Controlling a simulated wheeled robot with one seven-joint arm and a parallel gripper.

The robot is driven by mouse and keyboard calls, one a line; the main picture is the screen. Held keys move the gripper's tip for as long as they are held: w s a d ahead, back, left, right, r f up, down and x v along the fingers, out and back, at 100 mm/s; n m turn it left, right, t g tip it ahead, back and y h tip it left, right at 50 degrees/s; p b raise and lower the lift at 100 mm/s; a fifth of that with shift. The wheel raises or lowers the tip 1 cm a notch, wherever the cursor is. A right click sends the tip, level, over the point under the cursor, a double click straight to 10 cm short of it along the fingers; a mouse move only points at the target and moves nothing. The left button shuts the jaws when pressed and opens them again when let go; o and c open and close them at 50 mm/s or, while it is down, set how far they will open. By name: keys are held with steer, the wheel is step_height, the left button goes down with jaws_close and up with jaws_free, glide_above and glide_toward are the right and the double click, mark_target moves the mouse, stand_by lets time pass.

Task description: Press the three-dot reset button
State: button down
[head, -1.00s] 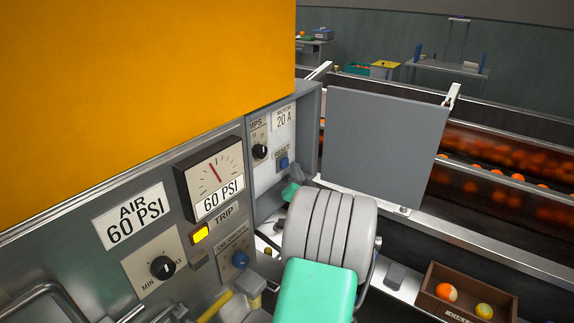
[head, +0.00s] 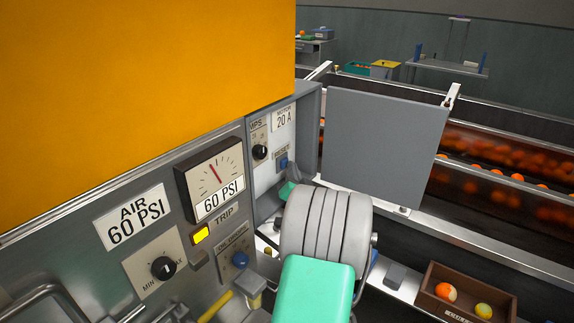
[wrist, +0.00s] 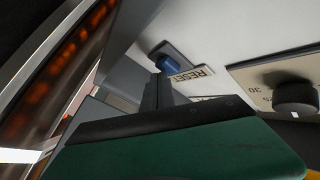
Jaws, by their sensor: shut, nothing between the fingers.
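A blue button (head: 283,162) with a small label sits on the pale panel inside the open grey box, below a knob. In the wrist view the blue button (wrist: 166,62) stands beside a label reading RESET. No dots can be made out on it. My gripper (wrist: 157,90) is shut and empty, its dark fingers pointing at the blue button from just below it in that view. I cannot tell whether the tips touch it. In the head view my gripper (head: 294,172) is partly hidden behind my arm, close to the button.
A black knob (head: 260,152) is above the button in the box. The open grey door (head: 383,145) stands to the right. A fruit tray (head: 468,294) is at lower right.

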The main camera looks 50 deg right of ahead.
steer(key=shift+w, duration=0.1)
steer(key=shift+s+f+b, duration=0.1)
steer(key=shift+s+b, duration=0.3)
steer(key=shift+b, duration=0.2)
steer(key=shift+s, duration=0.2)
steer(key=shift+s+b, duration=0.2)
steer(key=shift+b, duration=0.2)
steer(key=s+b, duration=0.1)
steer(key=s, duration=0.1)
steer(key=s+b, duration=0.3)
steer(key=shift+s+d, duration=0.3)
